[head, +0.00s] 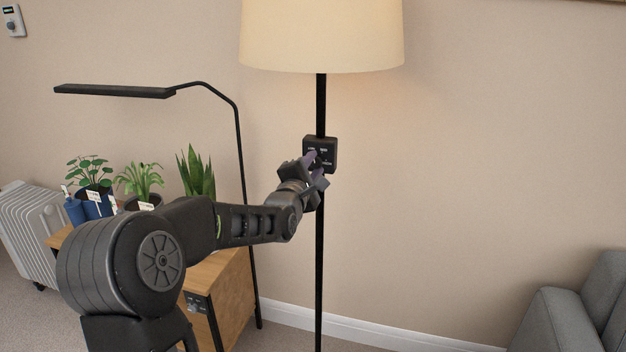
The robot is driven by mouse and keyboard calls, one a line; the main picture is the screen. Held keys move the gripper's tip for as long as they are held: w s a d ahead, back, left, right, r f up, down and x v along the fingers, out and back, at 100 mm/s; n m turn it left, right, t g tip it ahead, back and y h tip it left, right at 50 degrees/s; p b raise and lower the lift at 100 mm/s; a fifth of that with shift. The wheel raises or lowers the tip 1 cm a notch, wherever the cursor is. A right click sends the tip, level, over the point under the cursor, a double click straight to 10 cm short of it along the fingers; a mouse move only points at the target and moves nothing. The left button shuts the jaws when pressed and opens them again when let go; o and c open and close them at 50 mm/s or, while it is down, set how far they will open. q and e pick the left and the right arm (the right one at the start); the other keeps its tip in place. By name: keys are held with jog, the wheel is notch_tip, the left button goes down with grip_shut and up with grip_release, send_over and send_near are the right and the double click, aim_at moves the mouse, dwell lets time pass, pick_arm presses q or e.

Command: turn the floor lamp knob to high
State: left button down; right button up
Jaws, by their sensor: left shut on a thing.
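The floor lamp has a cream shade (320,38) and a thin black pole (320,260). A black control box (321,142) with small white markings is fixed on the pole below the shade. My left gripper (318,165) is at the front of this box, its fingers shut on the knob there. The knob is mostly hidden by the fingers, and its setting cannot be read. The wall beside the shade has a faint warm glow. My right gripper is not in view.
A black arched lamp (115,91) stands left of the pole. Potted plants (140,180) stand on a wooden cabinet (232,290), with a white radiator (30,225) at the left. A grey armchair (565,325) is at the lower right. The wall between is clear.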

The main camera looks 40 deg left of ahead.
pick_arm(q)
jog(key=m+b, duration=0.3)
jog(key=b, duration=0.1)
jog(key=m+b, duration=0.2)
jog(key=shift+f+m, duration=0.25)
jog(key=shift+m, duration=0.05)
jog(key=m+b, duration=0.2)
jog(key=m, duration=0.1)
jog(key=shift+r+m+b, duration=0.1)
jog(key=shift+m+b, duration=0.2)
jog(key=shift+b, duration=0.1)
jog(key=shift+m+b, duration=0.3)
jog(key=shift+m, duration=0.6)
jog(key=m, duration=0.2)
jog(key=shift+r+m, duration=0.1)
jog(key=shift+m, duration=0.3)
jog(key=m, duration=0.2)
jog(key=shift+m, duration=2)
jog(key=c, duration=1.1)
grip_release()
